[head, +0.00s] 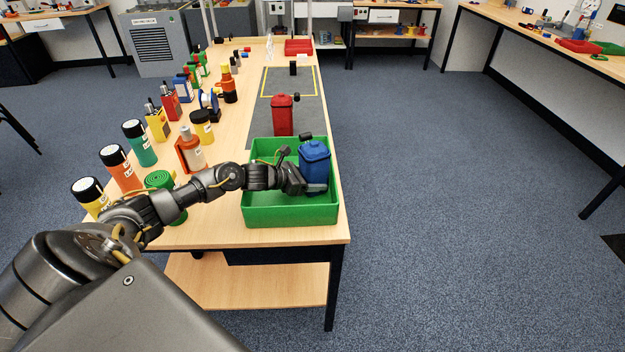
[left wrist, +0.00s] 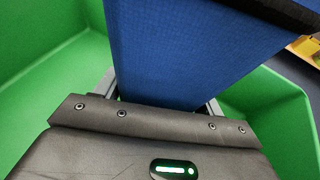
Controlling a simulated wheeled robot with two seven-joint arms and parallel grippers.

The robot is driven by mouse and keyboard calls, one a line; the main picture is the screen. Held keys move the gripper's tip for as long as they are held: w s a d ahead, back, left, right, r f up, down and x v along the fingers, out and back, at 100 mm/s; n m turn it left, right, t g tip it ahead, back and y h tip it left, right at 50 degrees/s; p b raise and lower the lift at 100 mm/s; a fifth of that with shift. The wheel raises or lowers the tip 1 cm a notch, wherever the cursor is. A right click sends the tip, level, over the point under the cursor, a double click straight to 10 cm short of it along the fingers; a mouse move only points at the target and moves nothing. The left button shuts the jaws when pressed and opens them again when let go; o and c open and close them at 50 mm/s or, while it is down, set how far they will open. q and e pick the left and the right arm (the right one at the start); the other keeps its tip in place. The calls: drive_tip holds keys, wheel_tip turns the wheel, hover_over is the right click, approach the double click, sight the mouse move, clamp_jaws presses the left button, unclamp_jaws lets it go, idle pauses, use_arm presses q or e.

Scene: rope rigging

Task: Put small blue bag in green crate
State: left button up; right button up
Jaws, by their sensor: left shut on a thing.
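The small blue bag (head: 314,166) is in the right part of the green crate (head: 290,220), upright, with its top above the crate's rim. My left gripper (head: 298,183) is shut on the blue bag from its left side. In the left wrist view the blue bag (left wrist: 185,50) fills the space between the fingers, with green crate walls (left wrist: 50,50) on both sides. Whether the bag's bottom touches the crate floor is hidden. My right gripper is not in view.
A red bag (head: 283,115) stands on the grey mat just behind the crate. The table's right edge runs close beside the crate.

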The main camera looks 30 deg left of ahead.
use_arm(q)
drive_tip(key=shift+f+b, duration=0.15)
drive_tip(key=shift+b, duration=0.15)
drive_tip(key=o, duration=1)
